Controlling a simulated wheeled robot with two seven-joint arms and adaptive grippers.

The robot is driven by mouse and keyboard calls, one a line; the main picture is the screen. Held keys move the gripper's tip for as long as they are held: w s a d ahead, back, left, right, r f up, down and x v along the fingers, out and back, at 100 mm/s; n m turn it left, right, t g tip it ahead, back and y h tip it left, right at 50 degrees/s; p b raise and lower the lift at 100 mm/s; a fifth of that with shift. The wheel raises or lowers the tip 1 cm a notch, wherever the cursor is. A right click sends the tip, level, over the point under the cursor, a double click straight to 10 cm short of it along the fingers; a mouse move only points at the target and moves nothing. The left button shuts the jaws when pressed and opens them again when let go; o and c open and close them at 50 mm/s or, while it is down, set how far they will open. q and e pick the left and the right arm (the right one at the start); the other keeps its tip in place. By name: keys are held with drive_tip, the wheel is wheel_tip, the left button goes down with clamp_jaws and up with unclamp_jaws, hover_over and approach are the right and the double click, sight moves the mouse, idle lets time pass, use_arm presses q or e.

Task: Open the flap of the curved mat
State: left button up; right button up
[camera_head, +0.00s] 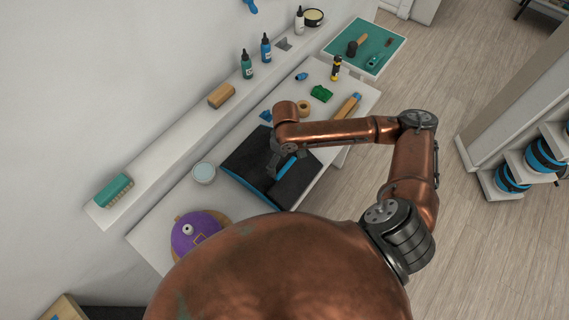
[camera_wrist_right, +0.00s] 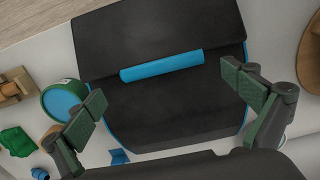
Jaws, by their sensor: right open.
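The black mat (camera_head: 240,158) with blue edging lies on the white bench; it also shows in the right wrist view (camera_wrist_right: 175,115). A blue bar (camera_wrist_right: 162,66) lies across its middle along a seam, and I take it for the flap's edge; it shows in the head view too (camera_head: 287,166). The black panel beyond the seam (camera_wrist_right: 150,28) looks flat. My right gripper (camera_head: 281,165) is above the mat, its fingers wide apart with nothing between them (camera_wrist_right: 170,93). Contact with the bar cannot be told. My left gripper is not in view.
A white jar (camera_head: 204,172) and a purple round item (camera_head: 196,231) stand near the mat's left. A green item (camera_head: 321,93) and a yellow-black tool (camera_head: 336,68) lie farther along. A wall ledge holds bottles (camera_head: 246,66), a wooden block (camera_head: 221,96) and a green brush (camera_head: 114,190).

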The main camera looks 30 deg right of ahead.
sight(285, 167)
drive_tip(key=f, duration=0.2)
drive_tip(key=shift+w+a+f, duration=0.15)
drive_tip(key=shift+a+f, duration=0.05)
drive_tip(key=shift+f, duration=0.85)
drive_tip(key=shift+c, duration=0.4)
drive_tip(key=c, duration=1.4)
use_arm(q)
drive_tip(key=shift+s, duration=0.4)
use_arm(e)
drive_tip(key=shift+c, duration=0.5)
drive_tip(key=shift+s, duration=0.2)
